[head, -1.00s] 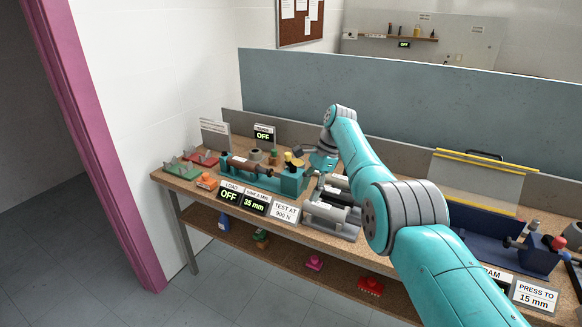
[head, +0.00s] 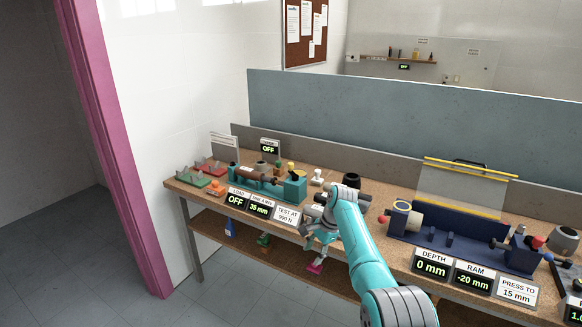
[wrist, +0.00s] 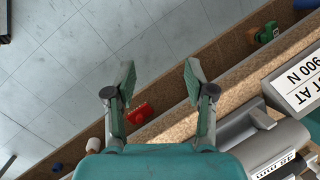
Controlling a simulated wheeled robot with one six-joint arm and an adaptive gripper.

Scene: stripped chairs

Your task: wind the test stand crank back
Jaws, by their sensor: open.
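The teal test stand (head: 296,188) sits on the left part of the bench. Signs along its front read LOAD OFF, 35 mm and "TEST AT 900 N" (head: 287,215). The crank is small at the stand's right end and I cannot make out its handle or angle clearly. My gripper (head: 318,243) is at the bench's front edge, to the right of the stand and apart from it. In the wrist view my gripper (wrist: 160,78) is open, with nothing between its fingers. That view shows the test sign (wrist: 302,80) at the right, but no crank.
The bench (head: 395,252) carries a dark blue press (head: 455,243) at the right, with DEPTH 0 mm and RAM -20 mm displays. A grey partition (head: 400,115) stands behind. A lower shelf (wrist: 90,135) holds a red object (wrist: 140,112). Open floor (wrist: 60,70) lies in front.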

